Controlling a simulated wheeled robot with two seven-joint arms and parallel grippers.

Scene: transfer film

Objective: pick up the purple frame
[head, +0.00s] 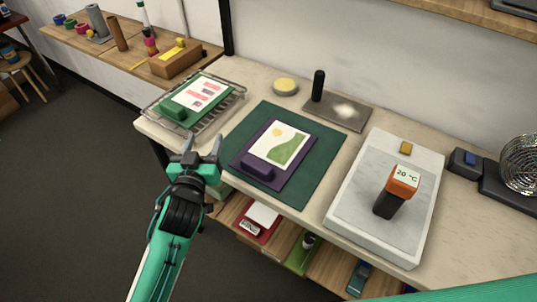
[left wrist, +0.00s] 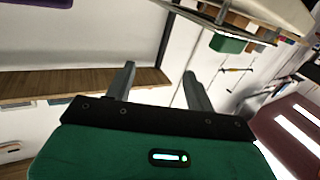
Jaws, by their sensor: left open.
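The purple frame (head: 293,173) lies flat on a dark green mat (head: 322,183) on the table. It holds a white print with a yellow sun and a green shape, and has a purple block handle (head: 257,171) at its front left end. My left gripper (head: 201,148) is open and empty, left of the purple frame and apart from it, by the table's front edge. In the left wrist view its two fingers (left wrist: 159,88) stand apart with nothing between them. A purple piece shows at the top left corner of that view (left wrist: 30,3). My right gripper is not in view.
A green frame (head: 172,113) with a print lies on a wire rack (head: 238,91) at the left. A metal plate with a black handle (head: 337,112) is behind the mat. Shelves (head: 285,238) sit below the table.

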